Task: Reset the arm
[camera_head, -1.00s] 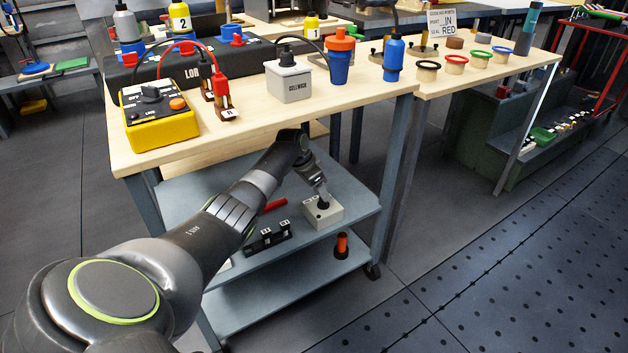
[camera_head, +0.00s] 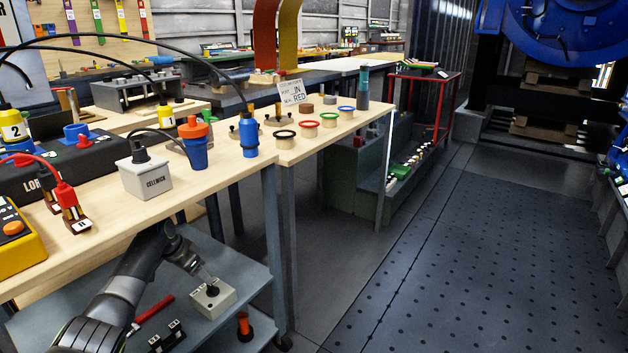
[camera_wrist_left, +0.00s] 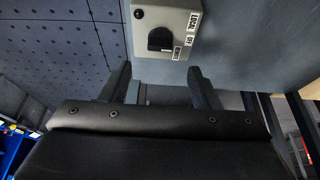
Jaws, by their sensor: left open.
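My left arm comes in low at the left of the head view. Its gripper (camera_head: 205,279) is just above the lower shelf, beside a small grey switch box with a black knob (camera_head: 211,301). In the left wrist view the gripper (camera_wrist_left: 163,88) shows two dark fingers spread apart with nothing between them. The switch box (camera_wrist_left: 184,17) lies beyond the fingertips, with a black rotary knob and small labels. In the head view I cannot tell whether the fingers touch the box. My right gripper is in neither view.
The wooden bench top (camera_head: 100,215) stands above the shelf (camera_head: 252,280) and my arm. A red bar (camera_head: 152,312) lies on the shelf. Open dotted floor (camera_head: 460,260) is at the right.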

